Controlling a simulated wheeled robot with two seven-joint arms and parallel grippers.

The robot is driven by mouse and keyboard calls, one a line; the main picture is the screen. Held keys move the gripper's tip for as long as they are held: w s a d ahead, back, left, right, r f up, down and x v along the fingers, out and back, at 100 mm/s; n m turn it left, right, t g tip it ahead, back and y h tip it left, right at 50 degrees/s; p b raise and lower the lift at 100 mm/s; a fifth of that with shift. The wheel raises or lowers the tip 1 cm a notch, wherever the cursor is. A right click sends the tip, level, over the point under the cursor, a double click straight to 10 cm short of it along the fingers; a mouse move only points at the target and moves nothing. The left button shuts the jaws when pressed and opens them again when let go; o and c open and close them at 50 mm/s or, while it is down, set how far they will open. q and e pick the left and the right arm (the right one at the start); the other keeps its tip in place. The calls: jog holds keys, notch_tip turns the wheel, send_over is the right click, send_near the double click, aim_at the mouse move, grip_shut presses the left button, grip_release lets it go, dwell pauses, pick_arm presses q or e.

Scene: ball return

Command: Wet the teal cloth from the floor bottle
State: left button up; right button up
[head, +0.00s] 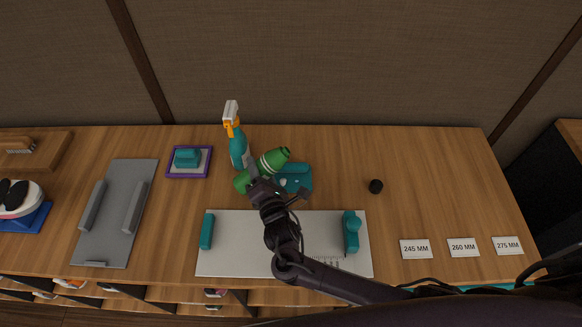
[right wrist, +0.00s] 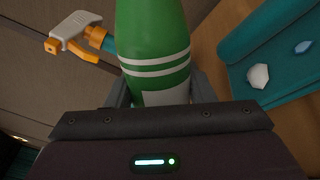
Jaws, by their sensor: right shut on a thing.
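The green bottle (head: 270,164) with white bands lies tilted in the air, its neck end toward the upper right. My right gripper (head: 254,178) is shut around it. The right wrist view shows the bottle (right wrist: 153,45) between the fingers, its top end cut off by the frame. The teal cloth (head: 297,178) lies on the counter just right of the bottle, partly hidden by it. Pale patches show on the cloth (right wrist: 280,50) in the right wrist view. I cannot tell whether any liquid is coming out. My left gripper is not in view.
A teal spray bottle (head: 238,148) stands just left of the green bottle. A small black cap-like piece (head: 376,186) lies to the right. A purple-rimmed tray (head: 170,174) holds a teal block. A white measuring board (head: 230,262) lies in front. The right counter is mostly clear behind the size cards (head: 463,247).

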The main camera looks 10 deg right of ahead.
aim_at(259, 163)
jog(key=r+n+p, duration=0.1)
jog(key=d+n+p, duration=0.1)
jog(key=n+p, duration=0.1)
jog(key=shift+w+d+r+p, duration=0.1)
jog(key=shift+w+r+p, duration=0.05)
jog(key=shift+r+p, duration=0.2)
jog(key=n+p, duration=0.1)
jog(key=n, duration=0.1)
jog(key=a+r+n+p, duration=0.1)
jog(key=n+p, duration=0.1)
jog(key=shift+r, duration=0.3)
jog(key=shift+a+r+n+t+p, duration=0.1)
jog(key=shift+r+n+t+p, duration=0.15)
jog(key=shift+n+p, duration=0.2)
jog(key=shift+f+n, duration=0.4)
jog(key=shift+n, duration=0.65)
jog(key=shift+r+p, duration=0.4)
jog(key=shift+p, duration=0.1)
notch_tip(259, 163, up, 5)
jog(key=p, duration=0.5)
jog(key=shift+r, duration=0.1)
